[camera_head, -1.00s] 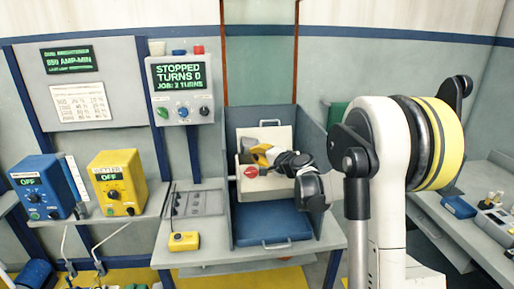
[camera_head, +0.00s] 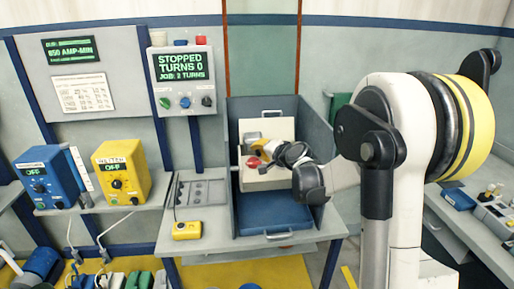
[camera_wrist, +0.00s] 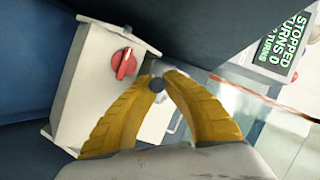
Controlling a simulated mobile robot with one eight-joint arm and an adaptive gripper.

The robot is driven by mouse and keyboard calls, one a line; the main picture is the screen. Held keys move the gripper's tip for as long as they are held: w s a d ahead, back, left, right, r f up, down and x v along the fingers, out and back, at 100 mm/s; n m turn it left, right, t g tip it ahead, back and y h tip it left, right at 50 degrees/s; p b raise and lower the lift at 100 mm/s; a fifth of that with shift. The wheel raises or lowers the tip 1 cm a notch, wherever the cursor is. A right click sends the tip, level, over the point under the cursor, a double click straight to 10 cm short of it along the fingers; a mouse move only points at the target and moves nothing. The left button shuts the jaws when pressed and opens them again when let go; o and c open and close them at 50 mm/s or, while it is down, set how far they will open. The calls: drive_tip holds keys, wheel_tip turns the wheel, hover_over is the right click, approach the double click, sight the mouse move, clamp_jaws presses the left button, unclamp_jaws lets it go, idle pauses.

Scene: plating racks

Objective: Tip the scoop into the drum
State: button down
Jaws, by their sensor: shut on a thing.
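The drum appears to be the cream box (camera_head: 264,178) with a red knob (camera_head: 253,162), inside the blue-grey bay. In the wrist view the drum (camera_wrist: 88,85) and its red knob (camera_wrist: 123,63) lie left of my fingers. My gripper (camera_head: 262,145) is at the drum's top edge, above the knob. In the wrist view my yellow fingers (camera_wrist: 158,82) are closed on a small dark round-ended piece. It seems to be the scoop's handle; the scoop's bowl is not clearly visible. A grey shape (camera_head: 253,136) shows beside my fingertips. The drum's inside is hidden.
The bay's side walls (camera_head: 317,150) stand close on both sides of my gripper. A blue tray (camera_head: 270,222) lies in front. Left are a yellow pendant (camera_head: 186,230), a control box reading STOPPED, TURNS 0 (camera_head: 182,80), and blue and yellow supply units reading OFF.

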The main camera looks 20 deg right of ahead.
drive_tip(key=s+a+r+p, duration=0.1)
drive_tip(key=s+a, duration=0.2)
drive_tip(key=s, duration=0.7)
drive_tip(key=shift+s+r, duration=0.3)
